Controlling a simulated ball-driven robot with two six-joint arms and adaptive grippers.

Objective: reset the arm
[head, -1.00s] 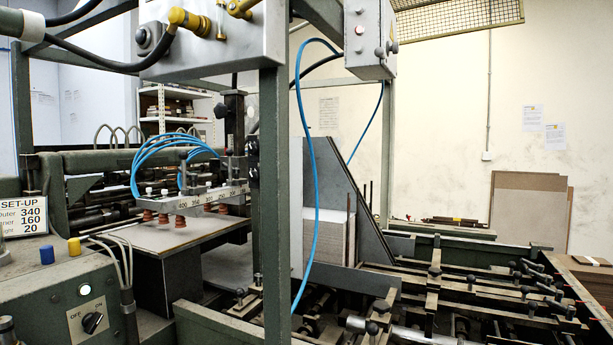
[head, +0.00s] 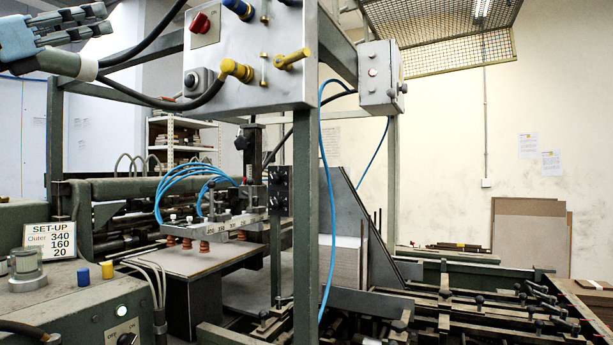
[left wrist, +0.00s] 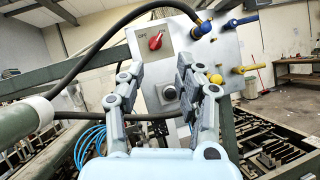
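My left gripper (head: 103,19) shows at the top left of the head view, pale blue with grey jointed fingers pointing right. In the left wrist view my left gripper (left wrist: 157,66) has its fingers spread apart with nothing between them. Beyond the fingers is the grey control box (left wrist: 205,52), with a red knob (left wrist: 155,41) and a dark round button (left wrist: 169,93). In the head view the control box (head: 240,75) hangs to the right of the gripper, clear of it. My right gripper is not in view.
A black hose (head: 150,35) runs close by the gripper to the box. A green frame post (head: 306,220) stands below the box. The feeder with blue tubes (head: 185,178) and suction cups lies lower. A set-up sign (head: 50,244) stands at left. A wire cage (head: 460,45) hangs at top right.

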